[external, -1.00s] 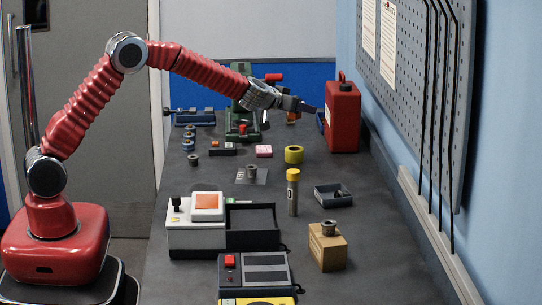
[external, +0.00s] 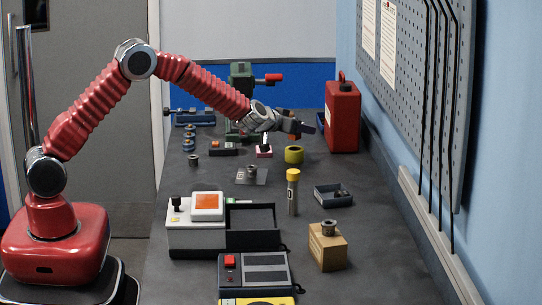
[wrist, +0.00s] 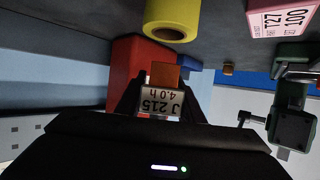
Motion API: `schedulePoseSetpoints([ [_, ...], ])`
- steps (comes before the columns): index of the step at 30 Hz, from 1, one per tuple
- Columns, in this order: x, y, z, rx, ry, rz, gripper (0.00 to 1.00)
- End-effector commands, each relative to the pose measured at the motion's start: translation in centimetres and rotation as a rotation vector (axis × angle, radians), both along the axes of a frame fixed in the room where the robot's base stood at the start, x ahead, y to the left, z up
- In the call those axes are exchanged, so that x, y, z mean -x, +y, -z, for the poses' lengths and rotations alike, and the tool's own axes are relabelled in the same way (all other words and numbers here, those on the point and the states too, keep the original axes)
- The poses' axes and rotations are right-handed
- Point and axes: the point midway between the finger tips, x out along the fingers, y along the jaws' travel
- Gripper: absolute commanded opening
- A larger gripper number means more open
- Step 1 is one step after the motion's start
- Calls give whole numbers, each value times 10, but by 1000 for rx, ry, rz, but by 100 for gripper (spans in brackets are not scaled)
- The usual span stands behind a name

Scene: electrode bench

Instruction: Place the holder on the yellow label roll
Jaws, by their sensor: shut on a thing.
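My gripper (external: 300,127) is shut on the holder, a small piece with an orange-brown part (wrist: 165,74) and a white label (wrist: 160,102) reading "J 215 4.0 h". In the external view the holder shows only as a small orange patch (external: 292,136) under the fingers. The yellow label roll (external: 293,155) lies flat on the bench just below the gripper, with a gap between it and the holder. In the wrist view the roll (wrist: 172,18) is at the top, apart from the holder.
A red canister (external: 342,118) stands close to the right of the gripper. A pink labelled block (external: 264,153) lies left of the roll, with a green machine (external: 240,75) behind. A yellow-capped cylinder (external: 293,195) stands in front. Bare bench separates roll and cylinder.

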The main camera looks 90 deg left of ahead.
Motion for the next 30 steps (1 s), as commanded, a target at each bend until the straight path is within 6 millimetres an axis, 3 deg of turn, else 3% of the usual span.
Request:
schedulePoseSetpoints([
  [7, 0, 0, 28, -1, 1, 1, 0],
  [19, 0, 0, 32, -1, -1, 0, 0],
  [20, 0, 0, 33, 1, 1, 0, 35],
  [27, 0, 0, 33, 0, 1, 1, 52],
  [30, 0, 0, 33, 0, 1, 1, 53],
])
